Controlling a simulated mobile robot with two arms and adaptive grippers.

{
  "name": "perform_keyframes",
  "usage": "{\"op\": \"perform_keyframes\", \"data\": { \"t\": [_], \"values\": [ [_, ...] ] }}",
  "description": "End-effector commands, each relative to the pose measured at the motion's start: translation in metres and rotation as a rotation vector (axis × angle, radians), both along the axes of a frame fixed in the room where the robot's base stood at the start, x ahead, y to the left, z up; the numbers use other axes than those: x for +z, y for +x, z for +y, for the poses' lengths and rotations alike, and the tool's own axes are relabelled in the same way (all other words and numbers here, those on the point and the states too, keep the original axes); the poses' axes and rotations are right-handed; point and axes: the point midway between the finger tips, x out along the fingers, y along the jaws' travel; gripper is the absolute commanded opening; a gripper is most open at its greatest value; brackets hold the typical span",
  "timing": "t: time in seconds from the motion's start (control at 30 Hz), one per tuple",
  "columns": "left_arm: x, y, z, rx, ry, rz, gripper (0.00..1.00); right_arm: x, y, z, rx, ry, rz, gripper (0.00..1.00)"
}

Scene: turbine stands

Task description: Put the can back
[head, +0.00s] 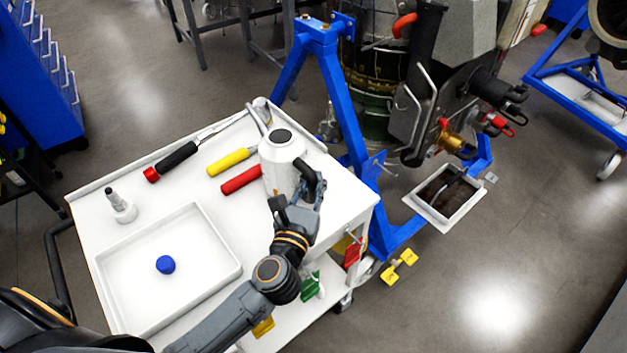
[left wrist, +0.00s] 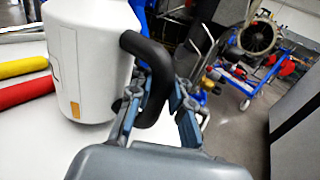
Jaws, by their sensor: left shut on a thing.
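The white can (head: 281,158) has a dark cap and a black handle on its right side. It is upright at the right part of the white cart top (head: 335,190); whether its base touches the top is hard to tell. My left gripper (head: 299,193) is at its handle side. In the left wrist view the can (left wrist: 90,60) fills the left, and my left gripper (left wrist: 158,98) is shut on the black handle (left wrist: 150,52). The fingers hide part of the handle. My right gripper is in neither view.
A tray (head: 215,228) with a blue cap (head: 165,264) lies on the cart. Red (head: 241,179) and yellow (head: 228,161) tools, a black-and-red tool (head: 172,160) and a small white bottle (head: 121,208) lie or stand nearby. The blue engine stand (head: 347,130) borders the cart's right.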

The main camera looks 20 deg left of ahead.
Motion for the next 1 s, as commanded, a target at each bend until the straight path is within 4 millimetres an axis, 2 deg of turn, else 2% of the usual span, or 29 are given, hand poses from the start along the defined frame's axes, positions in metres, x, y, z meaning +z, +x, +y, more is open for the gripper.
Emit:
{"op": "perform_keyframes", "data": {
  "t": [0.03,0.13,0.57,1.0],
  "values": [
    [-0.008,0.000,0.000,0.001,0.001,-0.001,0.00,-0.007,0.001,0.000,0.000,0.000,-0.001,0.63],
    [-0.012,0.000,0.000,0.001,0.002,-0.001,0.00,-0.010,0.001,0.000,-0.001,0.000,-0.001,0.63],
    [-0.013,0.000,0.000,0.000,0.001,-0.001,0.00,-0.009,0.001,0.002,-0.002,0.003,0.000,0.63],
    [-0.021,0.000,0.000,0.000,0.000,0.000,0.00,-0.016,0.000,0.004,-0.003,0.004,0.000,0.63]
  ]
}}
